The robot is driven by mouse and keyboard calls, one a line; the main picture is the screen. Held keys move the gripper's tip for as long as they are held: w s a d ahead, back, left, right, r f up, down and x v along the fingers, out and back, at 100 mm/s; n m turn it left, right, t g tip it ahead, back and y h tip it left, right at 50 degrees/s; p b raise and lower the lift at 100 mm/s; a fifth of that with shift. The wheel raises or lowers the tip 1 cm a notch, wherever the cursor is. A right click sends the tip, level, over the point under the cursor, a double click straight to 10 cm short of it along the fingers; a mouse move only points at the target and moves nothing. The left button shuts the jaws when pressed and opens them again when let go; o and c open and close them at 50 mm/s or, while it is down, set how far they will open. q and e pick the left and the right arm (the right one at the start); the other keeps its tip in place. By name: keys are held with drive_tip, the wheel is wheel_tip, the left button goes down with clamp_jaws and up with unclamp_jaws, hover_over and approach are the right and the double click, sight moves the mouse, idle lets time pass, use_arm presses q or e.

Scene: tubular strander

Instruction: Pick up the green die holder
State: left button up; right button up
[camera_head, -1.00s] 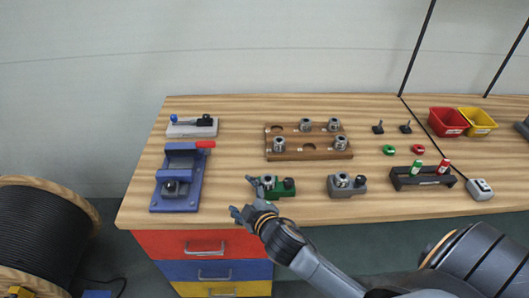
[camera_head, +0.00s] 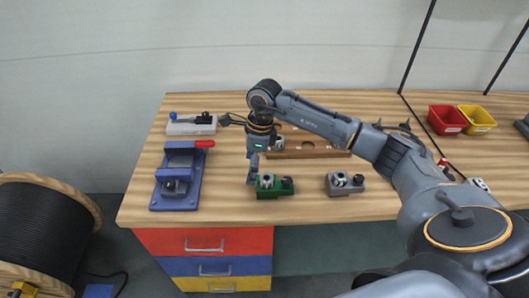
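The green die holder (camera_head: 274,190) sits on the wooden bench near its front edge, with a metal die and a dark knob on top. My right arm reaches in from the right, and its gripper (camera_head: 252,174) points down at the left end of the green holder. One finger shows beside the holder's left end; the other is not clearly seen, so the opening and any contact cannot be told. The holder rests on the bench. My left gripper is out of view.
A grey die holder (camera_head: 344,185) stands to the right. A blue vise-like fixture (camera_head: 178,180) stands to the left, with a grey toggle-clamp block (camera_head: 192,125) behind it. A wooden die rack (camera_head: 310,149) lies behind, partly hidden by my arm. Red (camera_head: 446,120) and yellow (camera_head: 477,121) bins stand far right.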

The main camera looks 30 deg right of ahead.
drive_tip(key=r+h, duration=0.1)
drive_tip(key=h, duration=0.1)
hover_over(267, 177)
drive_tip(key=shift+a+r, duration=0.15)
drive_tip(key=shift+a, duration=0.1)
drive_tip(key=shift+d, duration=0.25)
wheel_tip(267, 177, down, 11)
drive_tip(key=b, duration=0.7)
drive_tip(key=shift+a+r, duration=0.1)
drive_tip(key=shift+c, duration=0.4)
drive_tip(key=c, duration=1.3)
drive_tip(key=shift+c, duration=0.2)
